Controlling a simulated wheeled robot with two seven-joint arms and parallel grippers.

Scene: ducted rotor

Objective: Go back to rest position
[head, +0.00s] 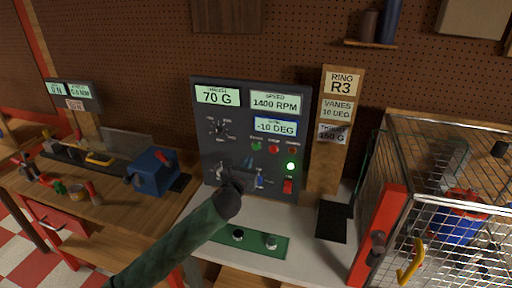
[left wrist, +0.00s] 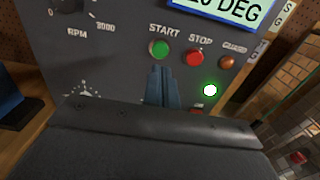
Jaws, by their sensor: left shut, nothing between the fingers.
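The dark control panel (head: 207,150) stands upright on the bench. Its displays read 70 G, 1400 RPM and -10 DEG. My left gripper (head: 249,162) is in front of the panel's lower middle, its arm coming from the lower left. In the left wrist view the closed fingers (left wrist: 162,72) point at the panel just below the green START button (left wrist: 159,48) and red STOP button (left wrist: 195,56). They hold nothing; whether they touch the panel I cannot tell. A green lamp (left wrist: 209,90) glows to their right. My right gripper is not in view.
A wire cage (head: 440,150) with a red post (head: 378,235) stands at the right, a red and blue device (head: 458,228) inside. A green strip with two knobs (head: 255,243) lies on the bench front. A wooden sign (head: 341,83) is beside the panel. A blue vise (head: 153,172) sits left.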

